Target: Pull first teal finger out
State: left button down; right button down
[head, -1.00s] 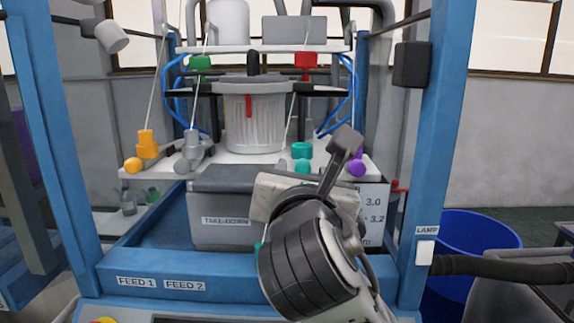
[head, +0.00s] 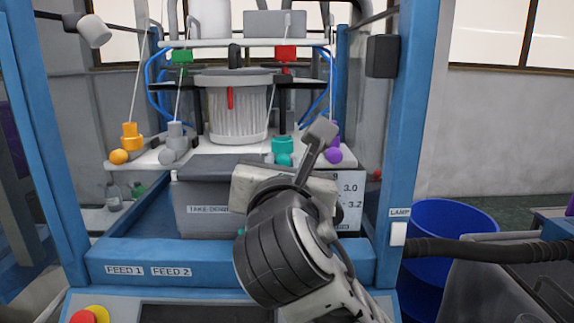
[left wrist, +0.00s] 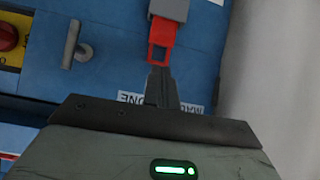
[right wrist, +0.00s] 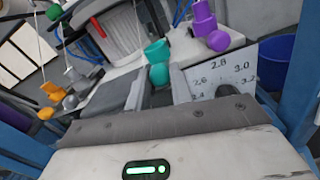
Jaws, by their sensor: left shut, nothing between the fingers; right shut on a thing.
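The teal finger shows in the head view as a cup (head: 282,146) with a round knob below it, at the front of the white plate. In the right wrist view, the teal cup (right wrist: 157,52) and knob (right wrist: 159,75) lie straight ahead of the jaws. My right gripper (right wrist: 162,92) is shut on the knob, its fingertips either side of it. In the head view, my right gripper's body and wrist stand in front and hide the fingertips. My left gripper (left wrist: 160,78) is shut and empty, its tips just below a red catch (left wrist: 161,40); it is not in the head view.
Orange (head: 131,136), grey (head: 175,136) and purple (head: 334,154) fingers stand along the same plate. The grey take-down box (head: 205,222) lies below, with a numbered scale card (head: 350,190) beside it. Blue frame posts (head: 410,120) bound both sides. A blue bin (head: 440,240) stands outside to the right.

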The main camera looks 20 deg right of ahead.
jog(key=shift+s, duration=0.2)
jog(key=c, duration=1.3)
grip_release()
jog(key=shift+o, duration=0.3)
pick_arm(q)
jog(key=f+b, duration=0.1)
jog(key=b, duration=0.1)
jog(key=d+f+b, duration=0.1)
jog(key=b, duration=0.2)
jog(key=shift+s+f, duration=0.1)
pick_arm(e)
jog(key=v, duration=1.6)
